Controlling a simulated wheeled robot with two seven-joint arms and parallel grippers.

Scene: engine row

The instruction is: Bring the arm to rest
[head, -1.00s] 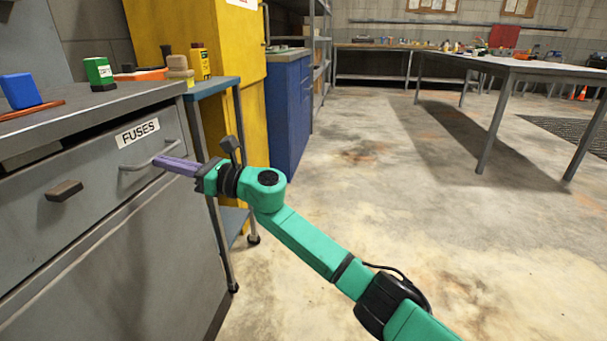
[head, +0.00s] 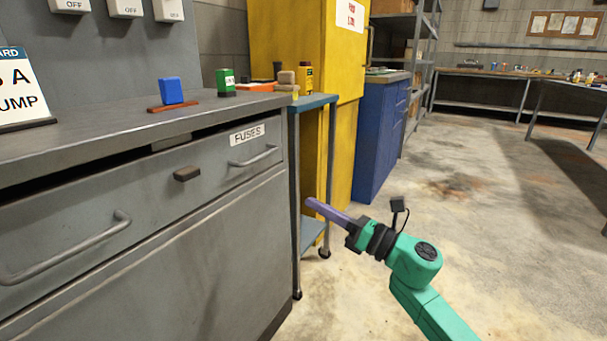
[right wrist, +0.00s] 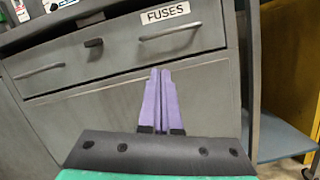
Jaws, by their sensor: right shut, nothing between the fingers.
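My right gripper (head: 312,205) is at the end of my green arm, in front of the small blue-topped cart. Its purple fingers are shut with nothing between them, and they also show in the right wrist view (right wrist: 160,75). The fingers are apart from the grey cabinet and its drawer marked FUSES (head: 215,160). The drawer handle (head: 253,157) is up and to the left of the fingers. My left gripper is not in view.
On the grey counter (head: 110,130) are a blue block (head: 171,91) and a green container (head: 226,82). The cart (head: 316,101) stands beside the yellow cabinet (head: 290,35). A blue cabinet (head: 380,140) is behind. Open floor (head: 500,220) lies to the right.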

